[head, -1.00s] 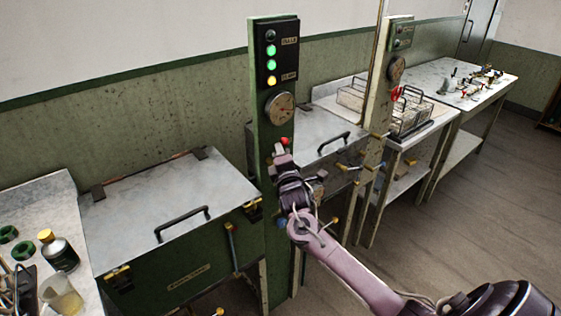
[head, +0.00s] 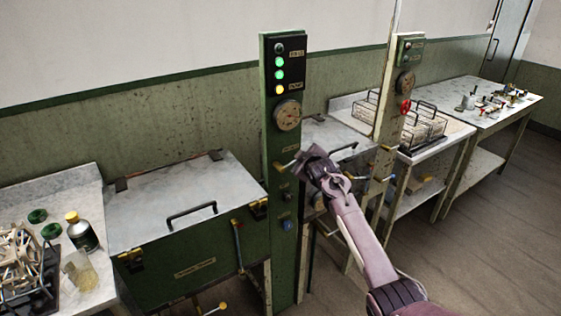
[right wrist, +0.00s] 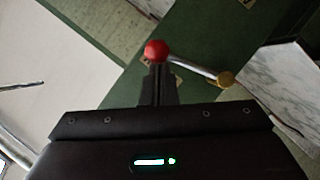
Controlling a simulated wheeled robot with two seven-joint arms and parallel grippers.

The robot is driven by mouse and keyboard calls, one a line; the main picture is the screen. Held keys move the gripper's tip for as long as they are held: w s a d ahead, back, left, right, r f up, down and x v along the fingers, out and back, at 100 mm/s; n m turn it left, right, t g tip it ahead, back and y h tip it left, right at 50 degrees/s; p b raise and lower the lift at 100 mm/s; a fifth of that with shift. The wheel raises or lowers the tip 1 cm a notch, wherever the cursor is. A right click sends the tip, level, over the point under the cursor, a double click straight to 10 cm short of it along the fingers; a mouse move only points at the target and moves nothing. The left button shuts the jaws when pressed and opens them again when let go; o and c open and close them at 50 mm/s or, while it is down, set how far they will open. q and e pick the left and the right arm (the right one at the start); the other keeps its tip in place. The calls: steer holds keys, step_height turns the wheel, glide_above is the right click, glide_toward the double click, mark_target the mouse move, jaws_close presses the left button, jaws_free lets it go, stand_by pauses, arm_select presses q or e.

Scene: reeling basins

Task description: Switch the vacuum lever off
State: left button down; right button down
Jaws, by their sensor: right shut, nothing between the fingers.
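The vacuum lever (right wrist: 195,67) is a thin metal rod with a red ball knob (right wrist: 156,51) and a brass end at its pivot. It sits on the green post (head: 283,262), below the round gauge (head: 287,115). In the head view a short part of the rod (head: 286,163) shows left of my right gripper (head: 308,160), which hides the knob. In the right wrist view my right gripper (right wrist: 160,88) is shut and empty, its fingertips right at the red knob; I cannot tell if they touch. My left gripper is not in view.
The post carries one dark, two green and one yellow lamp (head: 280,75). A lidded green basin (head: 190,255) stands left of it. A second, paler post (head: 390,130) with a red knob (head: 405,107) stands behind right. A bottle (head: 82,235) and beaker are at far left.

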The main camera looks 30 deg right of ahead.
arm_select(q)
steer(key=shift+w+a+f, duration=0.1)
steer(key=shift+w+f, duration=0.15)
arm_select(e)
steer(key=shift+w+d+f+m+y, duration=0.15)
steer(key=shift+d+f+m+y, duration=0.3)
steer(key=shift+f, duration=0.4)
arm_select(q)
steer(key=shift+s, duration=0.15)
arm_select(e)
steer(key=shift+f, duration=0.1)
